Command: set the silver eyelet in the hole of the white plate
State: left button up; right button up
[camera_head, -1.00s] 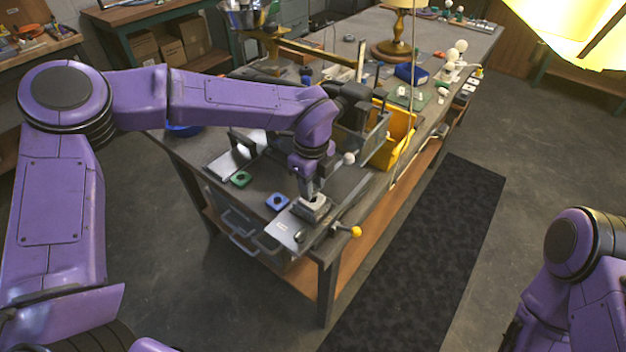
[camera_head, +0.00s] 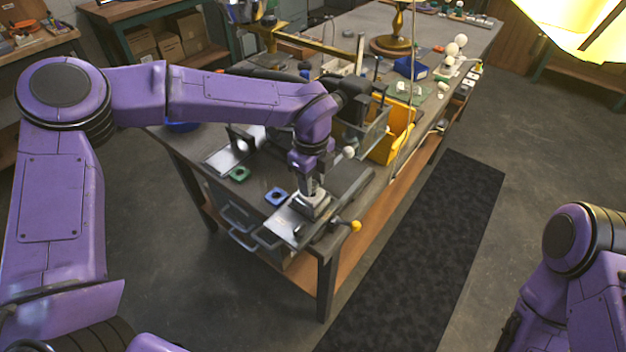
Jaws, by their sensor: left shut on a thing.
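My left gripper (camera_head: 312,194) points down over a small pale block (camera_head: 313,209), which I take to be the white plate, on a silver metal base near the table's front corner. Its fingers are shut and hide the middle of the block's top. The silver eyelet is too small and too covered to make out, so I cannot tell whether it sits in the hole or above it. The fingertips look close to the block's top; contact is not clear. My right arm shows at the lower right, but its gripper is out of the picture.
A blue block with a dark hole (camera_head: 277,196) and a green one (camera_head: 240,174) lie left of the base. A yellow-knobbed lever (camera_head: 355,226) sticks out at right. A grey bin (camera_head: 364,136) and a yellow bin (camera_head: 392,146) stand behind, close to my left wrist.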

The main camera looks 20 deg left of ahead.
pick_arm(q)
jog(key=shift+f+b, duration=0.55)
jog(key=shift+f, duration=0.15)
jog(key=shift+r, duration=0.2)
dwell(0.5)
jog(key=shift+f, duration=0.25)
jog(key=shift+r, duration=0.25)
dwell(0.3)
jog(key=shift+f+b, duration=0.25)
jog(key=shift+b, duration=0.1)
dwell(1.1)
jog(key=shift+r, duration=0.25)
jog(key=shift+f, duration=0.2)
dwell(0.5)
jog(key=shift+r, duration=0.2)
jog(key=shift+f, duration=0.25)
dwell(0.4)
